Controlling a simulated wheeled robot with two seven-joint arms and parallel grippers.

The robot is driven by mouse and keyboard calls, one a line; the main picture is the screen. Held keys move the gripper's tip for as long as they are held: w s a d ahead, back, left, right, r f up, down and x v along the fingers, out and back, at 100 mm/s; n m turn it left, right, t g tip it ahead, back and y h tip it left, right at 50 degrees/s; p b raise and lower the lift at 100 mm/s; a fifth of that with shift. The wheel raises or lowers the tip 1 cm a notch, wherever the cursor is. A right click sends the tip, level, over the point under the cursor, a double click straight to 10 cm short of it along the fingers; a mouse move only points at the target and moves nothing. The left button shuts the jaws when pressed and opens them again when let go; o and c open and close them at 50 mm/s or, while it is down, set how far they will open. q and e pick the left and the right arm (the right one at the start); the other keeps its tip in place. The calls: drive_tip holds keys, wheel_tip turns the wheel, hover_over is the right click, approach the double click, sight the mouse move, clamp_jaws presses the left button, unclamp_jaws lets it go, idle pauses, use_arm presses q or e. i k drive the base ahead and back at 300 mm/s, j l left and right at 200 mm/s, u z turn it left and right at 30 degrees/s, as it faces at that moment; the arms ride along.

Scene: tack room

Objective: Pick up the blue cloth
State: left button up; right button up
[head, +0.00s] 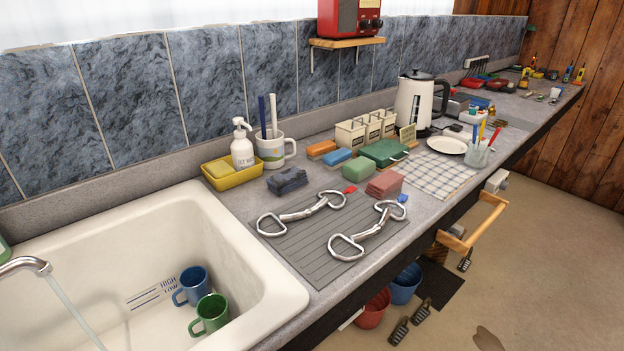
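A dark blue folded cloth (287,181) lies on the grey counter, between the yellow soap tray and the ribbed grey mat. It looks like a small stacked bundle and nothing covers it. A reddish folded cloth (384,184) lies farther right, at the mat's far right corner. Neither of my grippers shows in the head view.
A white sink (270,290) with a running tap (25,265) and two mugs is at left. The grey mat (310,260) holds two metal bits. A yellow tray (232,178), soap bottle (243,145) and white mug (275,151) stand behind the cloth.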

sight(281, 183)
drive_tip(key=i+l+u, duration=0.2)
drive_tip(key=l+u, duration=0.2)
drive_tip(key=i+l+u, duration=0.15)
drive_tip(key=l+u, duration=0.25)
drive_tip(key=i+l+u, duration=0.1)
drive_tip(key=l+u, duration=0.3)
drive_tip(key=j, duration=0.1)
